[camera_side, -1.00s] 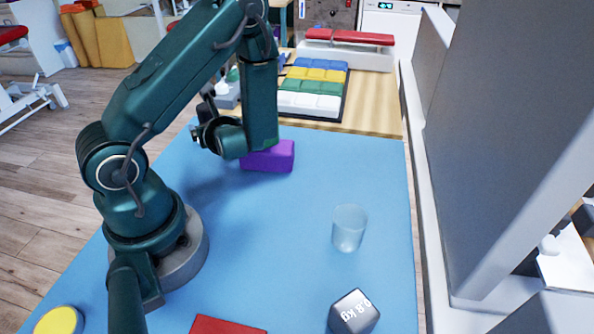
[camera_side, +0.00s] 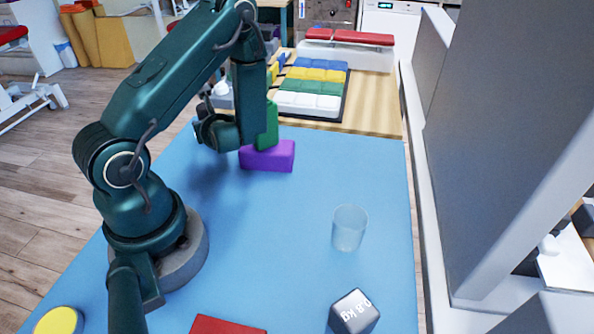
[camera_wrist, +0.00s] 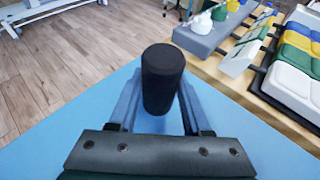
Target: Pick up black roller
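The black roller (camera_wrist: 162,82) shows in the wrist view as a dark upright cylinder. It stands between the two fingers of my gripper (camera_wrist: 162,92), near the far left edge of the blue mat. One finger is on each side of it; the fingers look open around it, and I cannot tell whether either touches it. In the side view my gripper (camera_side: 212,128) is low over the far left part of the mat, and my arm hides most of the roller.
The blue mat (camera_side: 285,225) bears a purple block (camera_side: 268,157), a green block (camera_side: 268,125) beside my arm, a clear cup (camera_side: 349,228), a grey 0.8 kg weight (camera_side: 354,312), a red block (camera_side: 227,326) and a yellow disc (camera_side: 58,321). A coloured tray (camera_side: 310,104) lies behind the mat.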

